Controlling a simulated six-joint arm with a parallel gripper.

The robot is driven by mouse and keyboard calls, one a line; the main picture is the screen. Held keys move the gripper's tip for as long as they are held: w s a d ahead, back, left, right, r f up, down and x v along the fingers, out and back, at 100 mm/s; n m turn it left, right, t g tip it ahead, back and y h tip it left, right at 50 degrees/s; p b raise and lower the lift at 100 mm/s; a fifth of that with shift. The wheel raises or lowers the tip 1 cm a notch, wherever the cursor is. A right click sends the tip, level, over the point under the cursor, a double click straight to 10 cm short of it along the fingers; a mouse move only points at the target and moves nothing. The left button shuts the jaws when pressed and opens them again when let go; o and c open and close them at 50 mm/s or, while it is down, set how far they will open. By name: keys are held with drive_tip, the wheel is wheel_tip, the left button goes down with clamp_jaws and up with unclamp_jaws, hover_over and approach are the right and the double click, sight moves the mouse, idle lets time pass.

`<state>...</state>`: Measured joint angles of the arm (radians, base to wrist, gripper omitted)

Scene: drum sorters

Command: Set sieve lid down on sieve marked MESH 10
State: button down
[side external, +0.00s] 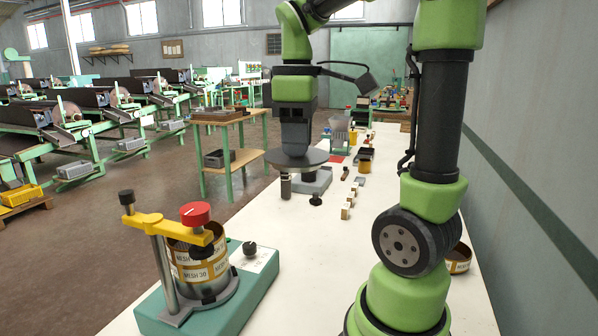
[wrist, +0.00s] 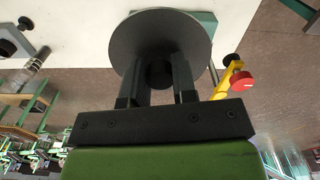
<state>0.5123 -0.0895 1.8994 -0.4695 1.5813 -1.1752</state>
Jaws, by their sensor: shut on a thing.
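My gripper (side external: 295,143) is shut on the knob of the sieve lid (side external: 301,161), a flat dark grey disc held level above the white table. In the wrist view the lid (wrist: 160,28) fills the top centre, with both fingers (wrist: 158,76) around its knob. A stack of brass-coloured sieves (side external: 198,257) stands on the green shaker at lower left, under a yellow clamp arm with a red knob; one label seems to read MESH 30. Another brass sieve (side external: 460,259) sits at right, partly hidden behind my arm; its label is unreadable. I cannot make out a MESH 10 label.
The shaker base (side external: 251,273) and yellow clamp arm (side external: 150,220) stand at the table's left edge. A metal cylinder (side external: 286,187), a small black knobbed piece (side external: 315,199) and several small blocks (side external: 346,211) are near the lid. The front middle of the table is clear.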

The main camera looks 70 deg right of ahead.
drive_tip(key=w+a, duration=0.3)
drive_tip(key=w, duration=0.5)
drive_tip(key=w+a, duration=0.4)
drive_tip(key=w, duration=0.4)
drive_tip(key=shift+w+d+f, duration=0.1)
drive_tip(key=shift+f, duration=1.25)
drive_tip(key=shift+w+d+f, duration=0.1)
drive_tip(key=shift+f, duration=1.25)
drive_tip(key=shift+s, duration=0.1)
drive_tip(key=shift+f, duration=2.9)
drive_tip(key=shift+f, duration=1.1)
